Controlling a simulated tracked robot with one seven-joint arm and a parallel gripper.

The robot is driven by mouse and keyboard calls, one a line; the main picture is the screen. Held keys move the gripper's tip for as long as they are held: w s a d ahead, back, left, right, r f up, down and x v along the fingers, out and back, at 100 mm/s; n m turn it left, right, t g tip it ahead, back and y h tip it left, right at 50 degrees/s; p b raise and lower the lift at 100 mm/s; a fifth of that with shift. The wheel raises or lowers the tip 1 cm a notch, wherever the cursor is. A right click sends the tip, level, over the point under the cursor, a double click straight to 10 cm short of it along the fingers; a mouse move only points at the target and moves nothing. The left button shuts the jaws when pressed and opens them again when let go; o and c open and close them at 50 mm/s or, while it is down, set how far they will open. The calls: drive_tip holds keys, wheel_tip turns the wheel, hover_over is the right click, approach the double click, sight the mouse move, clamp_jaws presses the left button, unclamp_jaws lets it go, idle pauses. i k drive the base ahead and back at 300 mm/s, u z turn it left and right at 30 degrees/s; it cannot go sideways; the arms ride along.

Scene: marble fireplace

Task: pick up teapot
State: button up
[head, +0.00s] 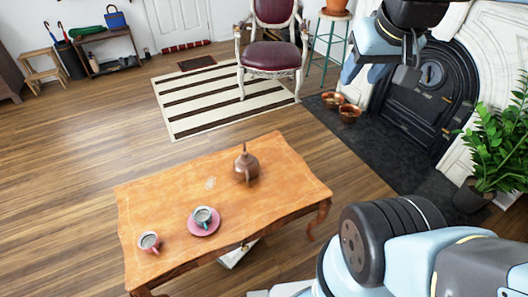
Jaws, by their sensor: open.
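A brown, metallic-looking teapot (246,164) with a pointed lid stands upright on a wooden coffee table (160,200), near the table's far right part. My gripper (408,72) is at the upper right of the head view, in front of the fireplace. It is open, well apart from the teapot and to its right. Nothing shows between its fingers, though they are small and partly hidden by my arm.
A cup (203,215) on a pink saucer (204,229) and a pink cup (149,241) share the table. A red chair (272,60) stands on a striped rug (200,105) behind. Copper pots (349,113), the fireplace (425,90) and a plant (495,140) are right.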

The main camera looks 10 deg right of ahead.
sight(245, 173)
drive_tip(key=z, duration=0.1)
drive_tip(key=i, duration=0.15)
drive_tip(key=z, duration=1.95)
drive_tip(key=k, duration=2.1)
drive_tip(key=u, duration=1)
drive_tip(key=i, duration=1)
